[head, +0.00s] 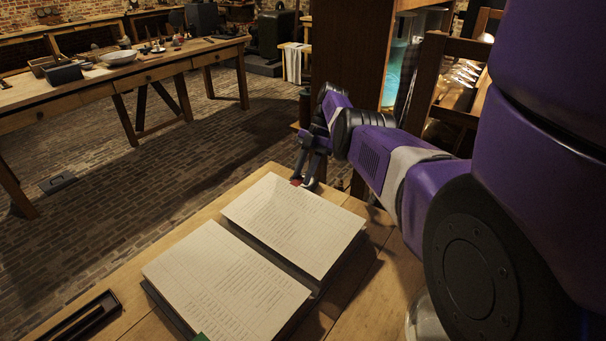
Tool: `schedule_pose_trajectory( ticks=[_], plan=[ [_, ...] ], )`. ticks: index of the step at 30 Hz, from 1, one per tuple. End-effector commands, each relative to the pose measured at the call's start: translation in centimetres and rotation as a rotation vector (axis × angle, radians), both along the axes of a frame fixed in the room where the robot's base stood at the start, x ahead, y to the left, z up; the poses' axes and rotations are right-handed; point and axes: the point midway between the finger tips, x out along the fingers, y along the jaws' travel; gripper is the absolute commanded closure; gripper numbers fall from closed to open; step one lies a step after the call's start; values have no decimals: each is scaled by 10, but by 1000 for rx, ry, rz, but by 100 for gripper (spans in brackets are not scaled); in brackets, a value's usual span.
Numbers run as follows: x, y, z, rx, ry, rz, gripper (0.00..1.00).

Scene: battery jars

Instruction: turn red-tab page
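An open book lies on the wooden table, with a right-hand page (293,222) and a left-hand page (226,281) of fine text. A small red tab (296,182) shows at the far edge of the right-hand page. My gripper (304,182) points down at that edge, its fingertips beside the red tab. Whether the fingers touch or hold the tab, and how far apart they are, I cannot tell. A green tab (201,337) shows at the near edge of the left-hand page.
A dark tray (84,318) lies on the table left of the book. A glass jar (424,318) stands at the near right, partly behind my arm. A long workbench (120,75) with a white bowl (119,57) stands across the brick floor.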

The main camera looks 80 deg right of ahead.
Motion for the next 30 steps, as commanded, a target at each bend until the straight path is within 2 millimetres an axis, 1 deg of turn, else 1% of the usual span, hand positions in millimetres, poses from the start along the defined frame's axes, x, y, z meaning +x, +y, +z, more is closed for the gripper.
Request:
schedule_pose_trajectory(
  ticks=[1,3,14,17,24,30],
  plan=[
    [2,-1,1,-7,-4,-1,66],
    [2,-1,1,-5,-3,-1,52],
    [1,0,2,-1,-1,0,51],
    [1,0,11,-1,-1,0,51],
    [0,0,47,-1,0,1,51],
    [1,0,73,-1,-1,0,51]
  ],
)
